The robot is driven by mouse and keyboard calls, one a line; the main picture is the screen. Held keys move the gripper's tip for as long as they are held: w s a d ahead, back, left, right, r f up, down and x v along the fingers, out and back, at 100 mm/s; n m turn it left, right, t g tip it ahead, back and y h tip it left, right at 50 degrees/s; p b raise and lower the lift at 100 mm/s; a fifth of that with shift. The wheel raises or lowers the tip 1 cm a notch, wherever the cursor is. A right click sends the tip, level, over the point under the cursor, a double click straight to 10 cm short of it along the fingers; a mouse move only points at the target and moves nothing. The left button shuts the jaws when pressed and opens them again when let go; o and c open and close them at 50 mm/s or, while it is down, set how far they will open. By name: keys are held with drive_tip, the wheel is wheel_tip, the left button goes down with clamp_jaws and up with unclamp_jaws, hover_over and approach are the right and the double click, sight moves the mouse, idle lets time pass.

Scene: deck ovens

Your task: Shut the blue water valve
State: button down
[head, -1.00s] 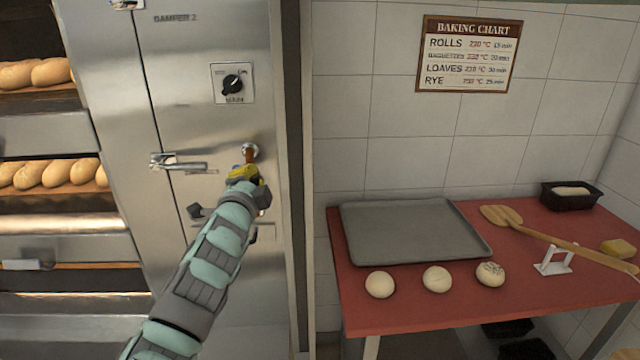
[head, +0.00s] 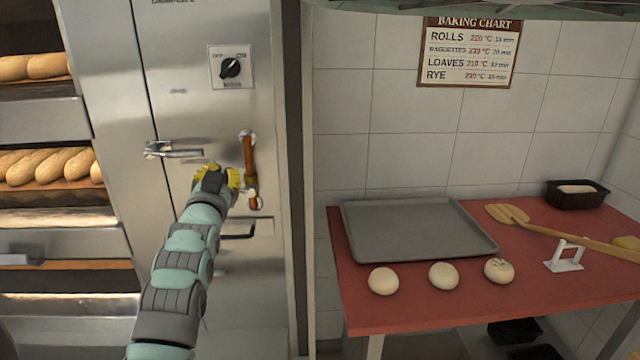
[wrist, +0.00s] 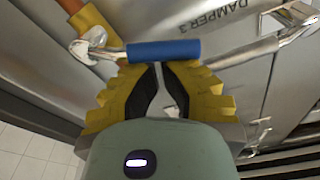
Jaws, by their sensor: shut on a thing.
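The blue water valve handle (wrist: 165,51) is a blue sleeved lever, seen close in the wrist view. It sticks out from a silver valve body (wrist: 90,46) on a copper pipe (head: 249,160) on the steel oven front. My gripper (head: 217,180) is at the left of the pipe in the head view and hides the blue lever there. In the wrist view my yellow-padded gripper fingers (wrist: 160,72) are closed at the lever's sleeve. The lever points sideways, away from the pipe.
A latch handle (head: 175,151) projects from the steel panel (head: 185,100) left of my gripper. A black rotary switch (head: 231,68) is above. Loaves (head: 50,165) fill oven decks at left. A red table (head: 420,307) with a grey tray (head: 350,230) stands at right.

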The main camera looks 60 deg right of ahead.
drive_tip(key=n+b, duration=0.1)
drive_tip(key=f+n+b, duration=0.1)
drive_tip(key=n, duration=0.1)
drive_tip(key=w+f+n+b, duration=0.1)
drive_tip(key=shift+a+t+y, duration=0.3)
drive_tip(key=shift+a+t, duration=0.1)
drive_tip(key=shift+n, duration=0.4)
drive_tip(key=shift+a+b, duration=0.1)
drive_tip(key=shift+b, duration=0.25)
